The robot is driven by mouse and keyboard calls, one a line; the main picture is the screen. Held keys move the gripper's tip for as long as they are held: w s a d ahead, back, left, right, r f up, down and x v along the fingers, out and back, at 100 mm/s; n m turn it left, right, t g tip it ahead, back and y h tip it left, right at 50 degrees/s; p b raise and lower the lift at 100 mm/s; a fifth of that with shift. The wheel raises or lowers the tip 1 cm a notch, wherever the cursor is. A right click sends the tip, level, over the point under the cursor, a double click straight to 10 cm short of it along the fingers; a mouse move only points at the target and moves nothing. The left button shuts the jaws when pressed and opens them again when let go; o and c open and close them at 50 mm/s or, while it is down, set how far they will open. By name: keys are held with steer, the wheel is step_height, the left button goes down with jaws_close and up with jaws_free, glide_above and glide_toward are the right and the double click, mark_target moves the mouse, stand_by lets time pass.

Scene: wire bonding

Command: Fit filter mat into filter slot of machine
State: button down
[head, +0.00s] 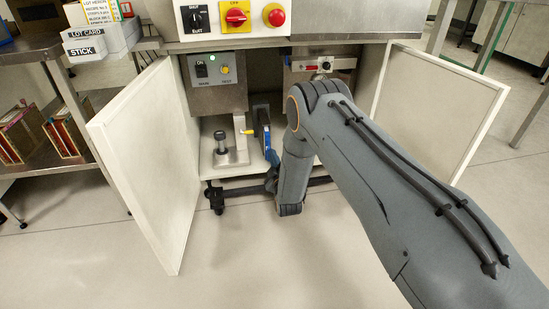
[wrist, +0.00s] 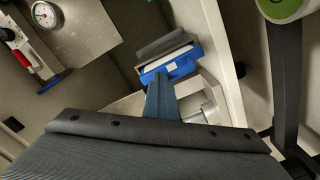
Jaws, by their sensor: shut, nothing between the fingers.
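In the wrist view, a flat dark grey piece (wrist: 164,44), which looks like the filter mat, stands at a bright blue holder (wrist: 170,67) with a small white label, likely the filter slot. I cannot tell how deep the grey piece sits. In the head view, the dark piece (head: 262,128) and blue part (head: 272,156) show inside the open cabinet, left of my arm. My gripper (wrist: 166,82) is shut and empty, its narrow fingertips pointing at the blue holder's near side. I cannot tell if they touch it. The gripper is mostly hidden in the head view.
The machine cabinet (head: 220,82) has open doors at left (head: 147,160) and right (head: 435,108). Inside are a metal post fitting (head: 221,143) and a switch box (head: 214,72). A gauge and valve plate (wrist: 75,35) is upper left in the wrist view. The floor in front is clear.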

steer(key=shift+w+a+f, duration=0.1)
steer(key=shift+a+f, duration=0.1)
steer(key=shift+a, duration=0.15)
steer(key=shift+w+d, duration=0.2)
steer(key=shift+w, duration=0.15)
